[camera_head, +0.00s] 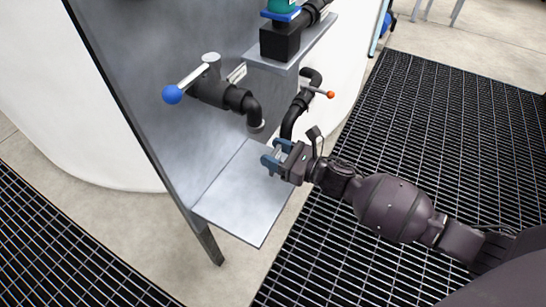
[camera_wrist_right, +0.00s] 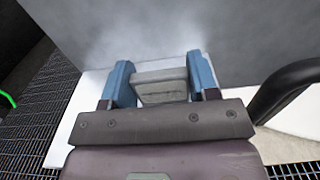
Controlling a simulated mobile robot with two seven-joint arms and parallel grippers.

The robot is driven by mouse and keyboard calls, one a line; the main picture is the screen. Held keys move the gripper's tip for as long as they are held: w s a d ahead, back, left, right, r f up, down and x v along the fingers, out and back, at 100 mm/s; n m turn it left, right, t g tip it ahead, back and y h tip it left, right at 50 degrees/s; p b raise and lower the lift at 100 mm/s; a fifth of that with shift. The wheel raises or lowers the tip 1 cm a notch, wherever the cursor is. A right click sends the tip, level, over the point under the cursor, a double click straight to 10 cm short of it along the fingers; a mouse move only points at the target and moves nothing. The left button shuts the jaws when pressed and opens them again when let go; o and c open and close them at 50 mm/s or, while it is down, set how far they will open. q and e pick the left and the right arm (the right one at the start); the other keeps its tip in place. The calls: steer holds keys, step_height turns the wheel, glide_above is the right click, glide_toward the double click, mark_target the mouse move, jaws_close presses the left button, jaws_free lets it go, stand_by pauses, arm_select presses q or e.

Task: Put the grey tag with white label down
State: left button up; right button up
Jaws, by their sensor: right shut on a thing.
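The grey tag with white label (camera_wrist_right: 161,86) shows in the right wrist view between the two blue fingers of my right gripper (camera_wrist_right: 161,82). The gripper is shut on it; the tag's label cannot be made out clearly. In the head view my right gripper (camera_head: 274,156) is over the right edge of the lower metal shelf (camera_head: 243,195), with its fingers pointing left toward the grey panel. The tag is too small to tell there. Whether it touches the shelf or panel cannot be told. My left gripper is not in view.
A black valve with a blue-ball handle (camera_head: 173,94) sticks out of the grey panel (camera_head: 130,60) above the shelf. A black pipe with an orange-tipped lever (camera_head: 330,94) stands close behind my right gripper. The shelf's visible surface is bare.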

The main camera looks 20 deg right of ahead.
steer(key=shift+f, duration=0.85)
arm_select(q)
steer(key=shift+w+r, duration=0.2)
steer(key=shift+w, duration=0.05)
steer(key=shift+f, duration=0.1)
arm_select(e)
steer(key=shift+f, duration=0.2)
steer(key=o, duration=0.9)
steer(key=shift+r, duration=0.1)
